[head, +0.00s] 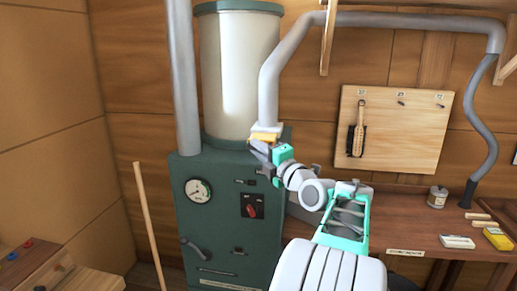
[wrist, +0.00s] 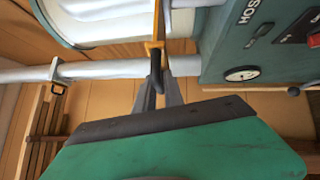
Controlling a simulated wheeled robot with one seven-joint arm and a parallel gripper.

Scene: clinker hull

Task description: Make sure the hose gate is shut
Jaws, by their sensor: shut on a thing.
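The hose gate (head: 265,136) shows as a yellow plate at a pale block at the lower end of the grey hose pipe, above the green cabinet. In the wrist view the yellow plate (wrist: 157,28) is seen edge-on, with a dark pull (wrist: 155,72) at its end. My gripper (head: 259,147) is at the gate's near side. Its grey fingers (wrist: 159,80) are closed around the dark pull. Some yellow plate shows outside the block; how far it is in, I cannot tell.
The green cabinet (head: 229,225) has a gauge (head: 198,190) and a red switch (head: 251,206). A cream drum (head: 238,70) stands on it. A broom-like stick (head: 150,225) leans at left. The bench (head: 420,228) at right holds a tin (head: 437,197) and small boxes.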

